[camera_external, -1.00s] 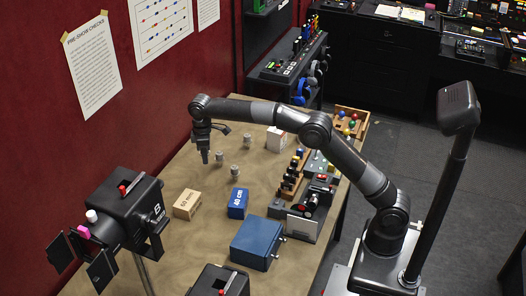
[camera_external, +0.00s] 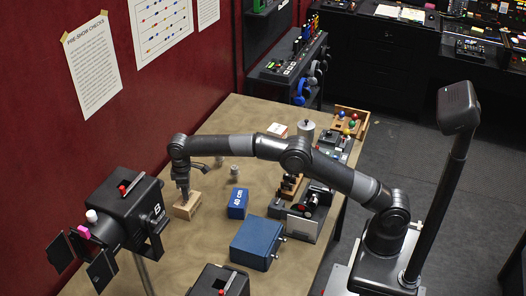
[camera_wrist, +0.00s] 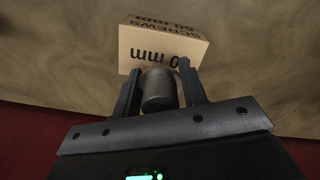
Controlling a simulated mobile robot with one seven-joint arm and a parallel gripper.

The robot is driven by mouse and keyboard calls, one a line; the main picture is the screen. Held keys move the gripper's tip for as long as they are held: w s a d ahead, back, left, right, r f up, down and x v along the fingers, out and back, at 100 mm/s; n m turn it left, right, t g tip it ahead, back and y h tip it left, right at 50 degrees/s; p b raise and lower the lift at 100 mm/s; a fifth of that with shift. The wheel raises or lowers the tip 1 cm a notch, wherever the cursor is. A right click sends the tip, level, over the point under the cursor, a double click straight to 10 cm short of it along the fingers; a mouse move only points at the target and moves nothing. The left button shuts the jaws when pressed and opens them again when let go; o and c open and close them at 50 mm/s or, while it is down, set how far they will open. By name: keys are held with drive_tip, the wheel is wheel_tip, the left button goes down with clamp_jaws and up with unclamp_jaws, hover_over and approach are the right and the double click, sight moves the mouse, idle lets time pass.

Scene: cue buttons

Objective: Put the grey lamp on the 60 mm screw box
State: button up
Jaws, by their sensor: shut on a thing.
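The 60 mm screw box (camera_external: 187,209) is a tan carton on the table at the left; it also shows in the wrist view (camera_wrist: 150,48), with its "SCREWS 60 mm" print upside down. My gripper (camera_external: 184,193) points down at the box in the external view. In the wrist view my gripper (camera_wrist: 160,92) is shut on a grey cylinder, the grey lamp (camera_wrist: 158,92), which covers part of the box's near side. I cannot tell whether the lamp touches the box. In the external view the lamp is too small to make out.
Small grey cylinders (camera_external: 235,172) stand behind and right of the box. A black stage light (camera_external: 127,212) is close at the left.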

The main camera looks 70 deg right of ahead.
drive_tip(key=shift+f, duration=0.2)
drive_tip(key=o, duration=1)
drive_tip(key=shift+f, duration=0.1)
